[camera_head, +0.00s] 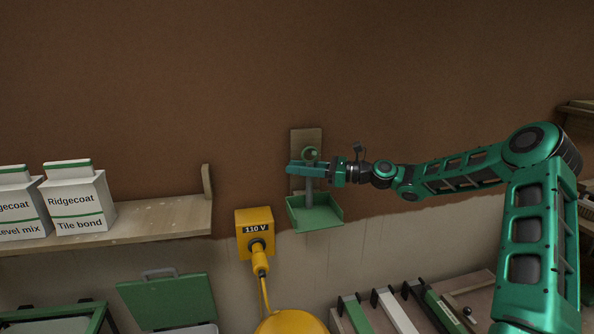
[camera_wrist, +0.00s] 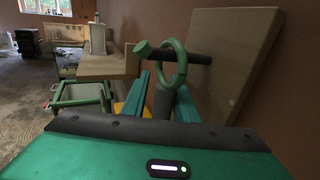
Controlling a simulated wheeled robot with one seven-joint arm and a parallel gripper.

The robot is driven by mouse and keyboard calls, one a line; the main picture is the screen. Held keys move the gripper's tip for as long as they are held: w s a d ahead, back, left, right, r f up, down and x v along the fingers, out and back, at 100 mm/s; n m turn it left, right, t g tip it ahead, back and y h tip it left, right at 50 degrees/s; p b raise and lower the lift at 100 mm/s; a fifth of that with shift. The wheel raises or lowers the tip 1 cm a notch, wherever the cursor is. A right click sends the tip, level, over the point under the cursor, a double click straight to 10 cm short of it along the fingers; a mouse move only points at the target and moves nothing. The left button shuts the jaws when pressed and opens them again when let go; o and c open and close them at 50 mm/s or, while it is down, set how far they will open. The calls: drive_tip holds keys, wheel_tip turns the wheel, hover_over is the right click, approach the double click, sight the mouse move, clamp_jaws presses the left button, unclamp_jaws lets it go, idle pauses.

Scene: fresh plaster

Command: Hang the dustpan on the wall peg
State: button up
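The green dustpan (camera_head: 315,214) hangs upright below my gripper, its tray at the bottom and its grey handle rising to a green ring. In the wrist view, the ring (camera_wrist: 184,66) appears to be around the dark wall peg (camera_wrist: 200,58), between its green tip and the wooden backboard (camera_wrist: 238,55). The backboard (camera_head: 300,136) also shows in the head view, behind the ring. My gripper (camera_head: 304,169) is at the handle, just below the ring. The fingers hide part of the handle in the head view.
A wooden shelf (camera_head: 150,217) with white Ridgecoat packages (camera_head: 78,200) is to the left. A yellow 110 V socket box (camera_head: 254,222) with a plug is just left of the dustpan tray. A bench with tools (camera_head: 395,312) stands below right. Wall above is clear.

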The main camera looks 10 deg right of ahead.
drive_tip(key=shift+w+d, duration=0.2)
drive_tip(key=shift+d, duration=0.05)
